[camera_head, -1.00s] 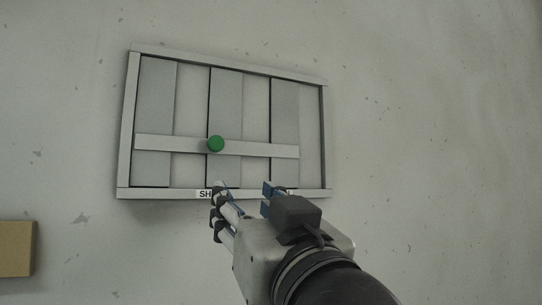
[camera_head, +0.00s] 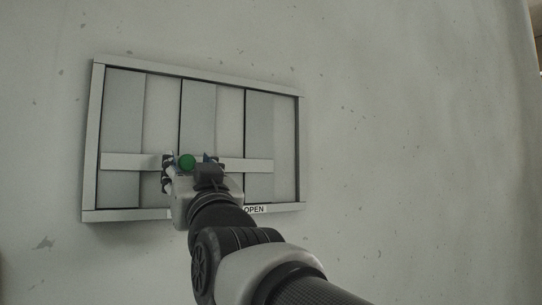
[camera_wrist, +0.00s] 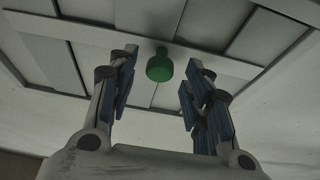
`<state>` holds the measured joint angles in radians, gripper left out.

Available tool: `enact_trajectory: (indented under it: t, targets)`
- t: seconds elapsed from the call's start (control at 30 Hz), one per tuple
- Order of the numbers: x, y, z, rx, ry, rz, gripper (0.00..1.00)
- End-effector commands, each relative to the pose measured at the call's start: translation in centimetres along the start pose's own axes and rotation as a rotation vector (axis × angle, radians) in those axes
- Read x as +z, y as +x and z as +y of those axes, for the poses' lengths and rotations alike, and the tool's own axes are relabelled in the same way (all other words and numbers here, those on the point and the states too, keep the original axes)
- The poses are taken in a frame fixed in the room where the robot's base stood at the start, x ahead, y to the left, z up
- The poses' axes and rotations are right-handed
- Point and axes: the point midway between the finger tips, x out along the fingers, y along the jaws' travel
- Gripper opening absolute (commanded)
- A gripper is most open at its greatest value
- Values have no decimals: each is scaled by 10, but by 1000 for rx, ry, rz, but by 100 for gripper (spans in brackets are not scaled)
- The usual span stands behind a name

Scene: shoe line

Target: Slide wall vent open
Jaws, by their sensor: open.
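The wall vent (camera_head: 90,150) is a grey framed panel with vertical slats. A pale horizontal bar (camera_head: 125,162) crosses the slats and carries a round green knob (camera_head: 187,162). My gripper (camera_head: 188,159) is at the bar, its open fingers on either side of the knob in the head view. In the wrist view, the green knob (camera_wrist: 159,65) sits between the fingertips of my gripper (camera_wrist: 160,68), apart from both. The bar (camera_wrist: 75,32) shows behind it. My wrist hides part of the vent's lower middle.
A label reading OPEN (camera_head: 255,210) is on the lower frame, right of my wrist. My arm covers part of the lower frame. The plain wall (camera_head: 400,150) to the right is clear.

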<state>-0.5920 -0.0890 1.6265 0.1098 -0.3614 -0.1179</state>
Motion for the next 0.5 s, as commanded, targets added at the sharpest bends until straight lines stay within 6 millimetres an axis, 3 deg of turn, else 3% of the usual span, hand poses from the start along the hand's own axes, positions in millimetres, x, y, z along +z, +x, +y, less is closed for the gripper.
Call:
enact_trajectory:
  t: [0.17, 0.5]
  targets:
    - [0, 15, 0, 0, -1, 0, 46]
    - [0, 17, 0, 0, -1, 0, 44]
